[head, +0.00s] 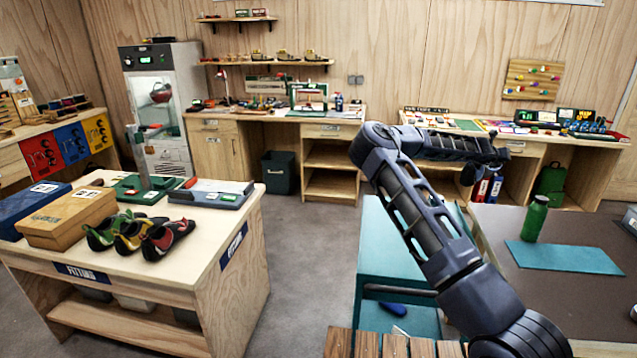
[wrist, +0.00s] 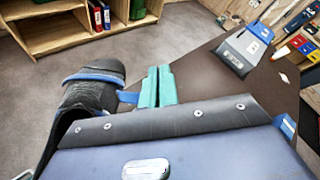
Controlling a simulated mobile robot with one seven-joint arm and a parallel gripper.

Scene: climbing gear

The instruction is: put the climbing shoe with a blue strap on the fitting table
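The climbing shoe with a blue strap (wrist: 92,88) is dark and fills the left side of the wrist view, tilted, its lower part hidden behind my gripper's body. A blue tab on it runs to my gripper's teal fingers (wrist: 157,88), which are nearly together. It appears held above the floor by this tab, though the grip itself is hidden. In the head view my gripper (head: 490,155) is at the end of my arm, right of centre. The fitting table (head: 205,257) stands at the left, far from my gripper. Several coloured shoes (head: 130,234) stand on it.
The fitting table also carries a tan box (head: 68,219), a blue box (head: 30,205) and a grey-green tray (head: 215,195). Its front right corner is bare. A dark table (head: 590,290) with a green bottle (head: 535,218) stands right. Grey floor (head: 310,260) lies between.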

